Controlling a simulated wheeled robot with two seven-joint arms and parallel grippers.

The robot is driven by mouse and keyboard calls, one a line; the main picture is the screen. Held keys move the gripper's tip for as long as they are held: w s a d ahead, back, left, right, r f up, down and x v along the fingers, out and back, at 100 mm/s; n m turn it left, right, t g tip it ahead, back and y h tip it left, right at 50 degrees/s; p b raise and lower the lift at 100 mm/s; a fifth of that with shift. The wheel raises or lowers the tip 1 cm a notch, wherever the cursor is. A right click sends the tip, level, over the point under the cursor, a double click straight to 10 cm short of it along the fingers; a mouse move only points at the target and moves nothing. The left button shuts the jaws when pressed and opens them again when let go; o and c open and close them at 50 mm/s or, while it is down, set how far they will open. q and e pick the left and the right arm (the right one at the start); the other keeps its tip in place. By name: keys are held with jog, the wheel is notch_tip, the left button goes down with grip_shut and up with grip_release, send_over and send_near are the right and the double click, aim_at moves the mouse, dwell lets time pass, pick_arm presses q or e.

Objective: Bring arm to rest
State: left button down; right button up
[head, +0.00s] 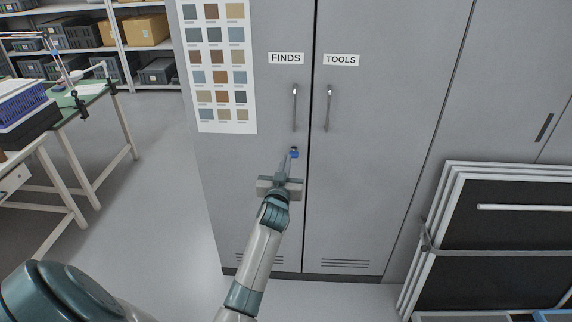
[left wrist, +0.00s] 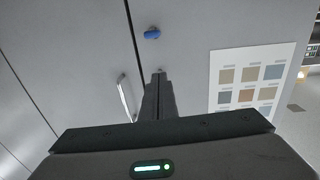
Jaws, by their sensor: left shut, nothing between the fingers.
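My left arm reaches forward in the head view toward a grey cabinet with two closed doors. My left gripper (head: 287,170) is in front of the door labelled FINDS (head: 286,58), below its vertical handle (head: 295,108). Its fingers are shut and empty. My right gripper is in neither view.
The TOOLS door (head: 376,130) is shut. A colour chart (head: 217,70) hangs on the cabinet's left part. Framed dark panels (head: 500,240) lean at the right. A workbench (head: 100,100) and shelves with boxes (head: 146,30) stand at the left. The floor between (head: 150,210) is clear.

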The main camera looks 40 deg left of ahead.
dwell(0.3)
pick_arm(q)
jog(key=shift+f, duration=0.1)
